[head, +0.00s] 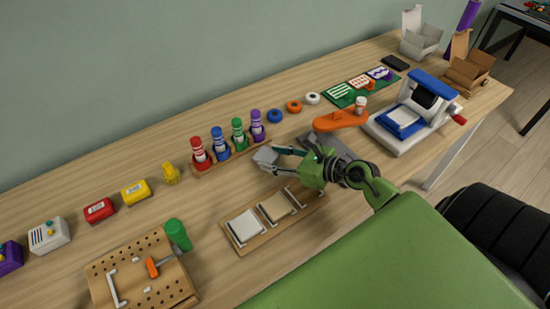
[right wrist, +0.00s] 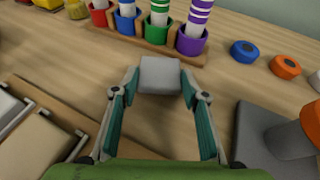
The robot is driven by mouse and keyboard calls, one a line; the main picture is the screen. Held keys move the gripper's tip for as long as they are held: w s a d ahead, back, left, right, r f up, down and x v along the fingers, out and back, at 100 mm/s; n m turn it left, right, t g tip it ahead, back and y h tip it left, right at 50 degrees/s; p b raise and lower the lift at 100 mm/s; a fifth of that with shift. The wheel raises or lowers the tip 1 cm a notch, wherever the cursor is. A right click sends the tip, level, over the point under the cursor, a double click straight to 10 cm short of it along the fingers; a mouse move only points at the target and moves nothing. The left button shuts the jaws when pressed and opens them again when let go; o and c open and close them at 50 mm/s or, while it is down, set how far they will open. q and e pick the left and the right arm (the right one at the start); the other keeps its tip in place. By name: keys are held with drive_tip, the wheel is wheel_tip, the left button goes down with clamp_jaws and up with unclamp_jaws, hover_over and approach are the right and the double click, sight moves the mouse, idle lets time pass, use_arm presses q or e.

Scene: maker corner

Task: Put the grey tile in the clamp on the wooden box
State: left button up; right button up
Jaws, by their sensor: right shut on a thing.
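The grey tile (head: 265,158) is held between the fingertips of my right gripper (head: 279,155), above the table in front of the rack of coloured cups. In the right wrist view the tile (right wrist: 160,75) sits between both fingertips (right wrist: 160,84), clear of other things. A low wooden base (head: 232,241) lies nearer the front edge, bearing a white block and a tan block beside metal bars. A perforated wooden block (head: 107,268) with metal and orange parts stands at front left. I cannot tell for sure which is the box with the clamp. My left gripper is not in view.
The cup rack (head: 232,155) stands just behind the tile. A green-headed tool (head: 178,235) is by the perforated block. An orange fixture (head: 338,121) and a blue-and-white press (head: 432,98) stand to the right. Table between the rack and the low base is free.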

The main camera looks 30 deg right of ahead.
drive_tip(key=shift+f, duration=0.1)
drive_tip(key=o, duration=1.1)
